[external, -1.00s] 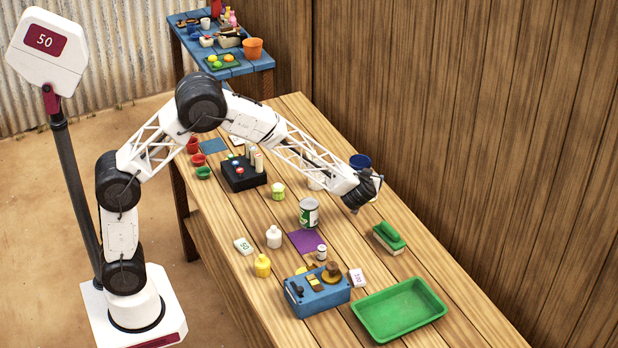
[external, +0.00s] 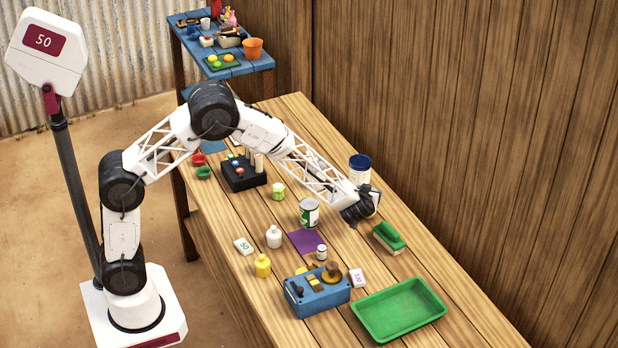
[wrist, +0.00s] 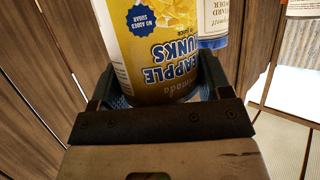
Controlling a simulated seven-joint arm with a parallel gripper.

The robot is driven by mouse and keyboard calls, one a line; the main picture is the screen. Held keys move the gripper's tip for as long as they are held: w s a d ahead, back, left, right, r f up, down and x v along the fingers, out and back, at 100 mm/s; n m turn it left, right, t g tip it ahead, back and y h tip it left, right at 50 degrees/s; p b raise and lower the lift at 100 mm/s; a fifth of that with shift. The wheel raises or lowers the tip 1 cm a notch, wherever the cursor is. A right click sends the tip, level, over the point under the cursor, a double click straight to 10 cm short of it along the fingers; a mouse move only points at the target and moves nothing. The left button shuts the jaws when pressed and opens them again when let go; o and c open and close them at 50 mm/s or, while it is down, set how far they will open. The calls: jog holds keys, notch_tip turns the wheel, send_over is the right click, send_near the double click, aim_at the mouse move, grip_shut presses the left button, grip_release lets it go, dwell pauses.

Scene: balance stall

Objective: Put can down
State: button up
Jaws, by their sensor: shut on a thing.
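My gripper (external: 364,207) is low over the right side of the wooden table in the external view, left of the wall. In the wrist view it is shut on a yellow pineapple chunks can (wrist: 165,55), with a finger on each side. The can's label reads upside down there. In the external view the can is mostly hidden by my gripper, so I cannot tell whether it touches the table. A white tin with a blue lid (external: 360,166) stands just behind my gripper; a similar white and blue tin (wrist: 213,22) shows beyond the can in the wrist view.
A green-labelled can (external: 309,213) stands left of my gripper, near a purple mat (external: 304,241). A green tray (external: 399,310) and a blue box (external: 320,297) are nearer the front.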

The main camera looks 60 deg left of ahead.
jog(key=shift+f, duration=1.05)
jog(key=shift+f, duration=0.15)
jog(key=o, duration=1.1)
jog(key=v, duration=1.2)
